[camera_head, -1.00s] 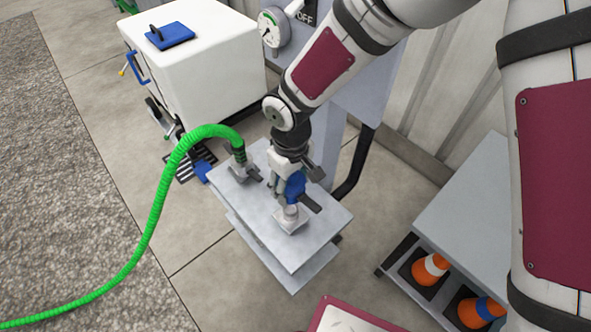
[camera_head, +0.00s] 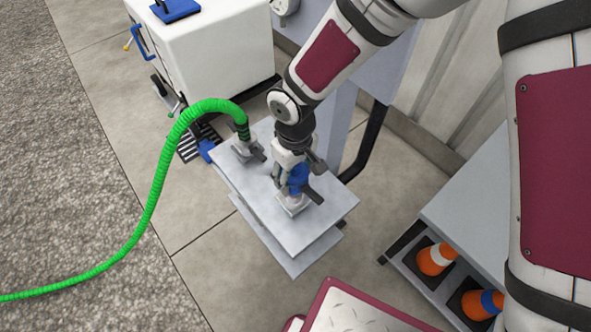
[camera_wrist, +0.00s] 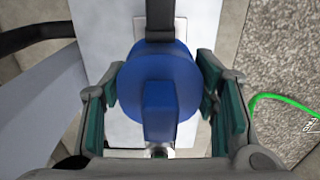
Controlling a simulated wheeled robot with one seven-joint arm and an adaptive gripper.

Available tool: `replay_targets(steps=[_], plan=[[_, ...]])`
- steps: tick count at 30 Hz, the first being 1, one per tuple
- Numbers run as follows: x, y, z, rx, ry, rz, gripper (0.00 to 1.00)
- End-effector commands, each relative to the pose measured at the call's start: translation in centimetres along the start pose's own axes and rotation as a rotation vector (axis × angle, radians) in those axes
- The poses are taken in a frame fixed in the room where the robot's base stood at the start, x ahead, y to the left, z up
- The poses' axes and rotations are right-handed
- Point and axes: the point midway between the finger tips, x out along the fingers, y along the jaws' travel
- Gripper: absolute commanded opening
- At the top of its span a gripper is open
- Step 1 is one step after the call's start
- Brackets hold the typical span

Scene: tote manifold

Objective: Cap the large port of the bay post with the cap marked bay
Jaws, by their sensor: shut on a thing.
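A blue cap (camera_head: 299,176) with a raised grip is between the teal-padded fingers of my gripper (camera_wrist: 160,106). The cap (camera_wrist: 180,70) also fills the middle of the wrist view. My gripper is shut on it, and no marking on it can be read. In the head view the cap is right over a pale port (camera_head: 293,207) on the grey stand's top plate (camera_head: 255,196). The port is mostly hidden under cap and gripper, so I cannot tell whether the cap is seated. A dark lever (camera_head: 313,195) sticks out beside the cap.
A green hose (camera_head: 160,165) arches from a second fitting (camera_head: 246,150) on the plate, left of my gripper, down to the floor. A white cabinet (camera_head: 205,55) stands behind left. A shelf with traffic cones (camera_head: 436,258) is at right.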

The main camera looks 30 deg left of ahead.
Motion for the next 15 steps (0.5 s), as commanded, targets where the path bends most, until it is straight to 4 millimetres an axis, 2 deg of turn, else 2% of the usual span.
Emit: replay_targets(steps=[15], plan=[[3.5,0.0,0.0,-0.001,0.000,0.000,0.21]])
